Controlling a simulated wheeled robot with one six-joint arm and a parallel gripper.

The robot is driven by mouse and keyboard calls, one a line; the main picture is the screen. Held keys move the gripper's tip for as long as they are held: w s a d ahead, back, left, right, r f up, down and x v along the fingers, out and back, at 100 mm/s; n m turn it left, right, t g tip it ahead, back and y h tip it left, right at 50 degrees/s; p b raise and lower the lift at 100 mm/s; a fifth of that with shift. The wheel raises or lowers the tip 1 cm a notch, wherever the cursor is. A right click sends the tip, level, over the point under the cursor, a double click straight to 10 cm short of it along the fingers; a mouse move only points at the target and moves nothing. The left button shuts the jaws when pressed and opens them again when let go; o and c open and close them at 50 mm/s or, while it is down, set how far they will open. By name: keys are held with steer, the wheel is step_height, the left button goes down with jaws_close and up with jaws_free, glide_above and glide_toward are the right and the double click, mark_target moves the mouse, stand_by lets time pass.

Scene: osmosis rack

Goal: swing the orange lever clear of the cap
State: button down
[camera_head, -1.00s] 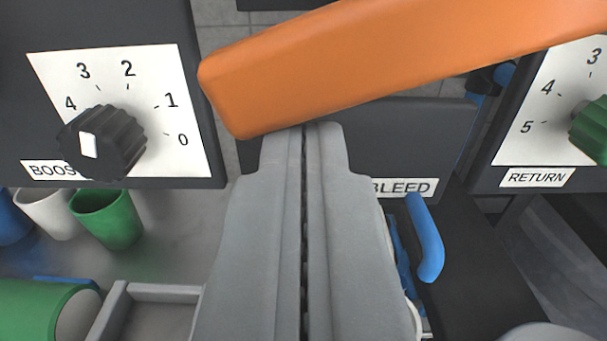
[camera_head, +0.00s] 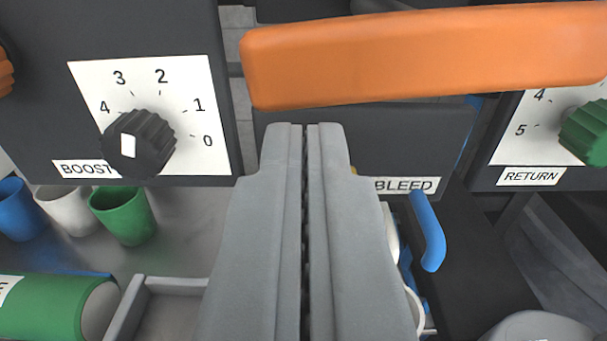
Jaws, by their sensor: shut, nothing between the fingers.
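The orange lever (camera_head: 420,55) runs across the upper part of the view, nearly level, from left of centre to the right edge. My gripper (camera_head: 304,128) is shut and empty, pointing up the middle of the picture. Its fingertips are just below the lever's lower edge, left of the lever's middle; I cannot tell whether they touch it. No cap can be made out; it may be hidden behind the lever or my gripper.
A black BOOST knob (camera_head: 138,143) on a white dial is at left, and a green RETURN knob (camera_head: 588,132) at right. A blue handle (camera_head: 428,232) hangs below the BLEED label (camera_head: 405,185). Several cups, including a green cup (camera_head: 124,214), and a green cylinder (camera_head: 48,306) are lower left.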

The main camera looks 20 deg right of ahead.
steer(key=v, duration=0.6)
steer(key=shift+s, duration=0.4)
steer(key=shift+a, duration=0.1)
